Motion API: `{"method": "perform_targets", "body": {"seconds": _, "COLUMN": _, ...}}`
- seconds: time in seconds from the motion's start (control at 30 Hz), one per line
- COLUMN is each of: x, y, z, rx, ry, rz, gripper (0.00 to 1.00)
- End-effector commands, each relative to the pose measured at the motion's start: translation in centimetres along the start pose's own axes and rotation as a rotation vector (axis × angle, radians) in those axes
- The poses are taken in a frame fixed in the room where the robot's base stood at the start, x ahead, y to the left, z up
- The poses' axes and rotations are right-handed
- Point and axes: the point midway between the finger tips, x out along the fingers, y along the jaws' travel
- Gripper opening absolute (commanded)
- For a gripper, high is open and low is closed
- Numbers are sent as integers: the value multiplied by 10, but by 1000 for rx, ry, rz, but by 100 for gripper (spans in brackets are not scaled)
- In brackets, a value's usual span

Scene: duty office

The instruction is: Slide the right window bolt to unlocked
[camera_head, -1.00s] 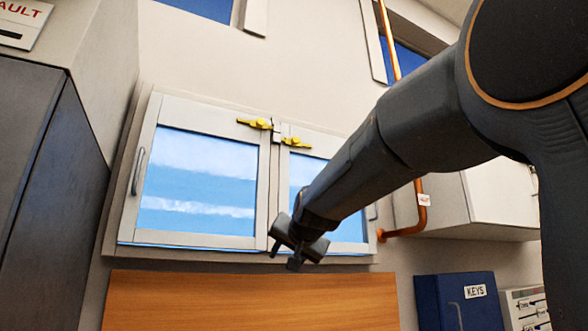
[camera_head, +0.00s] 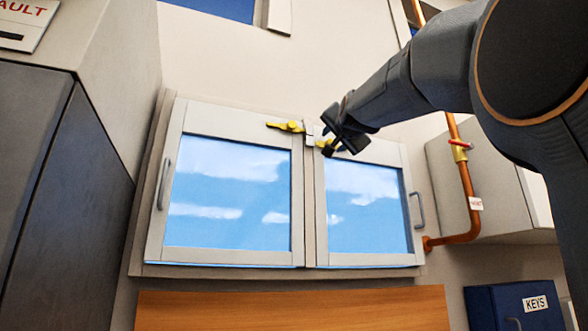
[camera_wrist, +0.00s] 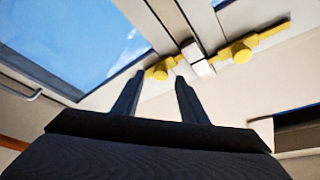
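The double window has a yellow bolt at the top of each sash. The right bolt (camera_head: 321,144) is mostly hidden behind my gripper (camera_head: 327,134) in the head view. In the wrist view, which looks turned around, the right bolt's round knob (camera_wrist: 160,72) shows between the two fingertips of my gripper (camera_wrist: 159,77). The fingers are apart, with visible space beside the knob. I cannot tell whether they touch it. The left bolt (camera_head: 286,127) lies along the left sash's top rail; its knob also shows in the wrist view (camera_wrist: 242,52).
A pale catch (camera_wrist: 197,58) sits between the bolts. An orange pipe (camera_head: 464,190) runs down right of the window, by a wall cabinet (camera_head: 490,190). A dark cabinet (camera_head: 85,200) stands at left. A blue KEYS box (camera_head: 515,306) is lower right.

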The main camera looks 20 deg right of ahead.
Motion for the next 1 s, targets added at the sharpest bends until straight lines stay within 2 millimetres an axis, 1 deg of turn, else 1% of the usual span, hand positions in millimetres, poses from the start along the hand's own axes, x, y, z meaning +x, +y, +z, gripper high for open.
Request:
{"method": "perform_targets", "body": {"seconds": 0.1, "x": 12, "y": -1, "z": 0, "rx": 0, "ry": -2, "rz": 0, "gripper": 39}}
{"method": "perform_targets", "body": {"seconds": 0.2, "x": 17, "y": -1, "z": 1, "rx": 0, "ry": -2, "rz": -1, "gripper": 39}}
{"method": "perform_targets", "body": {"seconds": 0.53, "x": 20, "y": -1, "z": 3, "rx": 0, "ry": -4, "rz": -2, "gripper": 39}}
{"method": "perform_targets", "body": {"seconds": 0.77, "x": 20, "y": -1, "z": 3, "rx": 0, "ry": -4, "rz": -2, "gripper": 0}}
{"method": "perform_targets", "body": {"seconds": 1.0, "x": 20, "y": 0, "z": 2, "rx": 0, "ry": -3, "rz": -1, "gripper": 0}}
